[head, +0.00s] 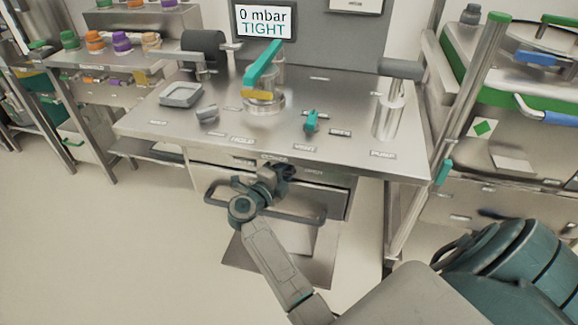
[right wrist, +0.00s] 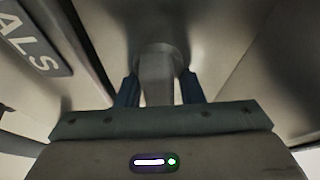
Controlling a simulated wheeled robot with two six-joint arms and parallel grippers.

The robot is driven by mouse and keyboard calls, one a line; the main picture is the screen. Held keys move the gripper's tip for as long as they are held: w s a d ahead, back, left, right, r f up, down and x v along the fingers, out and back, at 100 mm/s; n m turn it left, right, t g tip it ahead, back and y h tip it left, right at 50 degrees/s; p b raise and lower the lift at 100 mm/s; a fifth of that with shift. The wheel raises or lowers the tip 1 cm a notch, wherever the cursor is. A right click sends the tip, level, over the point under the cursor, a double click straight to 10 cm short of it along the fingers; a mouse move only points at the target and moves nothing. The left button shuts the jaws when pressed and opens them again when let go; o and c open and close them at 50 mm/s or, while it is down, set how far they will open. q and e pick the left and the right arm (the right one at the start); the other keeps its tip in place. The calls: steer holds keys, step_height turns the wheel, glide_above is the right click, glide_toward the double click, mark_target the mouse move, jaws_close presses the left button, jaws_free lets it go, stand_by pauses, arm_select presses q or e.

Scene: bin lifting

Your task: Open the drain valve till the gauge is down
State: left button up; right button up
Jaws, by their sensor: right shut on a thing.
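The gauge screen (head: 264,21) at the back of the steel bench reads "0 mbar" and "TIGHT". My right gripper (head: 278,178) is at the bench's front edge, above the drawer handle. In the right wrist view, its two dark blue fingers (right wrist: 160,92) are shut on a grey handle (right wrist: 157,77) with a round base behind it. I cannot tell for sure that this handle is the drain valve; in the head view my gripper hides it. A small teal valve (head: 311,121) stands on the bench top near a label. My left gripper is not in view.
A clear vessel (head: 264,98) with a teal lever (head: 263,63) stands on the bench (head: 350,150). A grey tray (head: 181,95) sits to its left. The drawer handle (head: 305,217) juts out below my gripper. A steel post (head: 391,110) stands at the right.

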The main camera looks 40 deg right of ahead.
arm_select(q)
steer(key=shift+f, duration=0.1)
arm_select(e)
steer(key=shift+f+m, duration=0.1)
steer(key=shift+m, duration=0.4)
steer(key=o, duration=0.7)
steer(key=shift+a, duration=0.1)
